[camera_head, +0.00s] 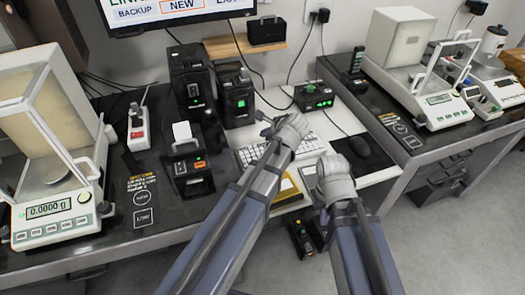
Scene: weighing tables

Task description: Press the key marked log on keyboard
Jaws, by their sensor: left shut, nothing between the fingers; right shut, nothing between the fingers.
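The white keyboard (247,155) lies on the white desk surface at the centre, partly hidden by my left arm and gripper. Its key markings are too small to read, so I cannot pick out the log key. My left gripper (272,124) is shut and empty, over the back part of the keyboard; I cannot tell whether it touches it. My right gripper (325,164) is shut and empty, at the front right of the keyboard, near the desk's front edge.
A yellow-edged item (286,192) lies in front of the keyboard. A green-lit box (314,97) and black devices (238,100) stand behind. Balances (48,211) flank the desk at left and right (437,100). A monitor (170,12) hangs above.

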